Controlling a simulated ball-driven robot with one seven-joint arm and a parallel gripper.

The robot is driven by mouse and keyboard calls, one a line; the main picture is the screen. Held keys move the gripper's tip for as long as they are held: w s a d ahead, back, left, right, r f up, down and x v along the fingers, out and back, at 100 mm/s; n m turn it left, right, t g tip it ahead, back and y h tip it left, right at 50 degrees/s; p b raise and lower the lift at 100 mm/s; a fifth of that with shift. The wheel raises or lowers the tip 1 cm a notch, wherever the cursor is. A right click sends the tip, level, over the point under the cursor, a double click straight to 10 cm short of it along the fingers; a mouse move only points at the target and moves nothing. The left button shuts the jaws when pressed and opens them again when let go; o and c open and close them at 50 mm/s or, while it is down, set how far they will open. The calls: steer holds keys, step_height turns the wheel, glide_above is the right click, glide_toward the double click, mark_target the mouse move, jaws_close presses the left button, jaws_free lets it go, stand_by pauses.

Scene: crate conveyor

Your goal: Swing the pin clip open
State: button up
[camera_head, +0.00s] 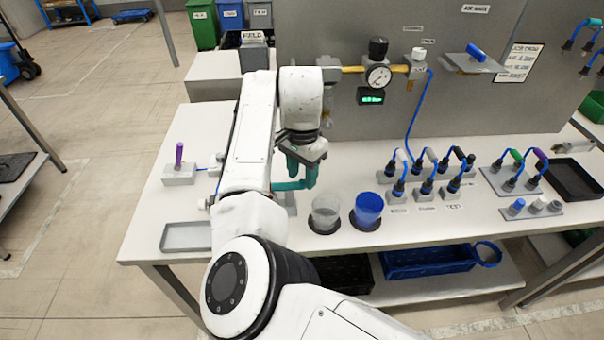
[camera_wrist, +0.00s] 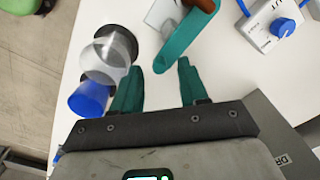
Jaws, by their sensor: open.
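My gripper (camera_head: 301,176) is open, with its teal fingers pointing down over the table left of the cups. In the wrist view, my gripper (camera_wrist: 160,68) has its two fingers apart. A curved teal arm (camera_wrist: 182,42) with a brown end sits by a grey block (camera_wrist: 160,14). It looks like the pin clip, but I cannot be sure. Its free end lies between my fingertips in the picture; I cannot tell whether they touch. In the head view, a teal bar (camera_head: 284,186) shows low beside the fingers, partly hidden by my arm.
A clear cup (camera_head: 325,211) and a blue cup (camera_head: 368,208) stand on dark coasters close to the right. A block with a purple upright handle (camera_head: 179,155) and a grey tray (camera_head: 186,237) are at left. Blue-cabled connectors (camera_head: 430,170) stand further right. A panel (camera_head: 330,125) rises behind.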

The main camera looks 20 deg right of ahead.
steer(key=shift+f, duration=0.6)
jaws_close()
